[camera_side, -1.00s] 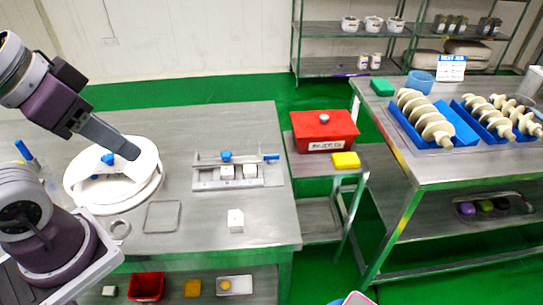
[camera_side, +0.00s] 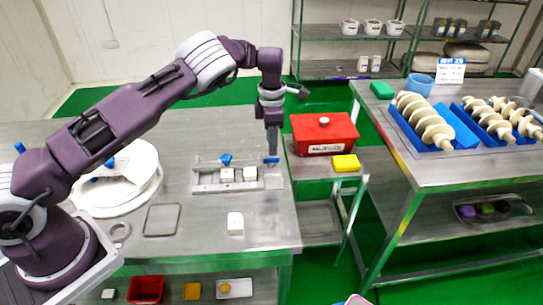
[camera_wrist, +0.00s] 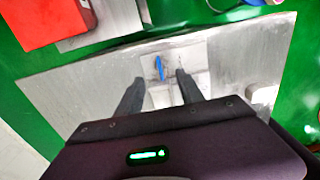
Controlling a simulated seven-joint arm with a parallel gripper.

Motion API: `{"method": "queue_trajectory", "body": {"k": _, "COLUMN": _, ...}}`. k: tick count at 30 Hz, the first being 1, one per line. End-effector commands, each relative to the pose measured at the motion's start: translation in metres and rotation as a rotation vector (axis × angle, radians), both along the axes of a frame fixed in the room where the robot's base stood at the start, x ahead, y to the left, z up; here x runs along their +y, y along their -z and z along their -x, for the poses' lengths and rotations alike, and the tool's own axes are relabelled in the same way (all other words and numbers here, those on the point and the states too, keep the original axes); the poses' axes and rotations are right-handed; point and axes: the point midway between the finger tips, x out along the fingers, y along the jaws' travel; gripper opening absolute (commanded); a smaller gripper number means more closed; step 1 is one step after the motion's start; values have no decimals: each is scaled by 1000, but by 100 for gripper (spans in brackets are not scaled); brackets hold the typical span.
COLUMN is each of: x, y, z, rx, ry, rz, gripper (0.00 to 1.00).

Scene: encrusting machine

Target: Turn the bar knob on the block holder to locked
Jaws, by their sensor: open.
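The block holder (camera_side: 200,183) is a metal frame on the steel table, with two white blocks (camera_side: 227,175) between its walls. A blue bar knob (camera_side: 271,160) is at its right end, and a second blue knob (camera_side: 226,159) sits at its back edge. My gripper (camera_side: 272,150) points down just above the bar knob, open. In the wrist view the bar knob (camera_wrist: 159,67) lies between the fingertip lines of my gripper (camera_wrist: 160,77), lengthwise along the fingers. I cannot tell whether the fingers reach down around it. The blocks are not clear in the wrist view.
A red lidded box (camera_side: 322,134) and a yellow block (camera_side: 346,163) stand on a lower table at the right. A loose white block (camera_side: 235,223) and a grey square frame (camera_side: 161,220) lie in front of the holder. A round white device (camera_side: 140,190) stands at left.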

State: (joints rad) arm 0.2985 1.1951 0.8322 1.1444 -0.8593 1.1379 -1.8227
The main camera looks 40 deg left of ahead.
Motion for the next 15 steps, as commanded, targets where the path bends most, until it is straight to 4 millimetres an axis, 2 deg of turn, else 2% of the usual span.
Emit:
{"method": "queue_trajectory", "body": {"k": 3, "x": 1, "y": 25, "z": 1, "rx": 4, "ry": 0, "rz": -1, "gripper": 45}}
{"method": "queue_trajectory", "body": {"k": 7, "x": 1, "y": 47, "z": 1, "rx": 2, "ry": 2, "rz": -1, "gripper": 45}}
{"method": "queue_trajectory", "body": {"k": 11, "x": 1, "y": 59, "z": 1, "rx": 0, "ry": 2, "rz": 0, "gripper": 45}}
{"method": "queue_trajectory", "body": {"k": 15, "x": 0, "y": 61, "z": 1, "rx": -1, "ry": 2, "rz": 1, "gripper": 45}}
